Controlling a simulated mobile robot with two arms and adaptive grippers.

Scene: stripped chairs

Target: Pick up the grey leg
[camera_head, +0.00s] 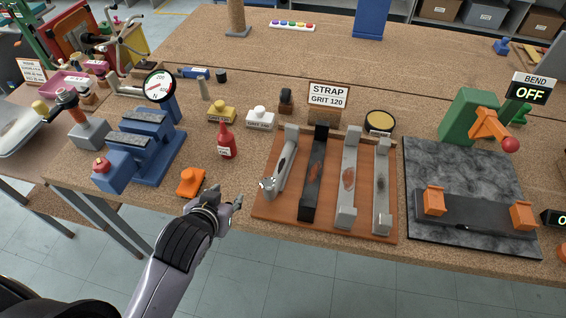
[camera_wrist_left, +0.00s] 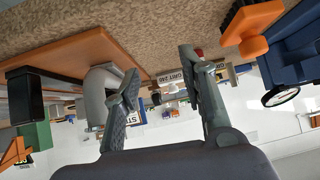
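Several legs lie side by side on an orange-brown board (camera_head: 262,208). The leftmost is a rounded grey leg (camera_head: 279,168) with a rusty patch; beside it lie a black leg (camera_head: 314,178) and two paler grey legs (camera_head: 347,178) (camera_head: 382,190). I cannot tell which grey one is meant. My left gripper (camera_head: 229,198) is open and empty, just left of the board and the rounded grey leg. In the left wrist view, the gripper's fingers (camera_wrist_left: 160,82) are apart, with the rounded grey leg's end (camera_wrist_left: 97,92) beyond the left finger. My right gripper is not in view.
An orange block (camera_head: 191,181), a red bottle (camera_head: 226,140) and a blue vise-like fixture (camera_head: 143,140) stand left of the board. A dark slab (camera_head: 440,175) with a green press (camera_head: 470,115) stands to the right. A "STRAP GRIT 120" sign (camera_head: 327,96) stands behind.

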